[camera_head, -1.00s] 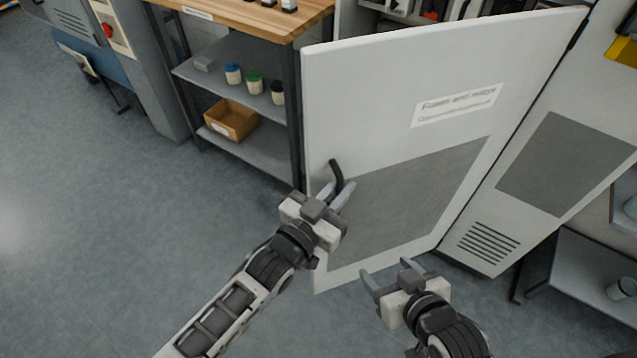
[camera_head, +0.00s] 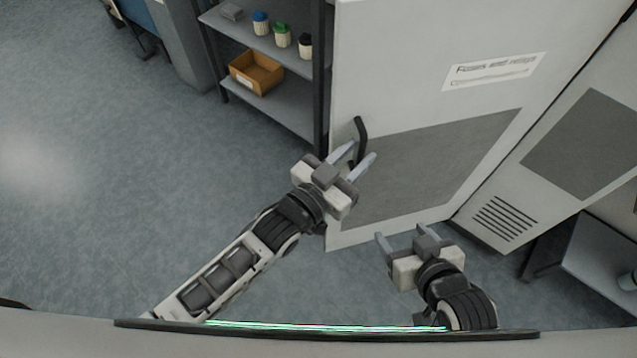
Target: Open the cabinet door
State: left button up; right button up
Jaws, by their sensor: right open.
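The grey cabinet door (camera_head: 430,90) stands swung open, with a label and a dark panel on its face. Its black handle (camera_head: 360,132) is upright near the door's left edge. My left gripper (camera_head: 363,150) is at the handle's lower part, its two fingers visibly apart. The handle's lower end shows between the fingers; I cannot tell if they touch it. My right gripper (camera_head: 410,236) is open and empty, low in front of the door's bottom edge. The cabinet's inside is out of view.
A shelf unit (camera_head: 285,95) with several small jars and a brown box (camera_head: 257,72) stands left of the door. A vented grey panel (camera_head: 502,217) and a low shelf (camera_head: 600,262) are at the right. The floor (camera_head: 110,190) at the left is clear.

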pick_arm(q)
jog(key=v, duration=1.3)
jog(key=shift+s+b, duration=0.2)
jog(key=shift+b, duration=0.1)
jog(key=shift+c, duration=0.3)
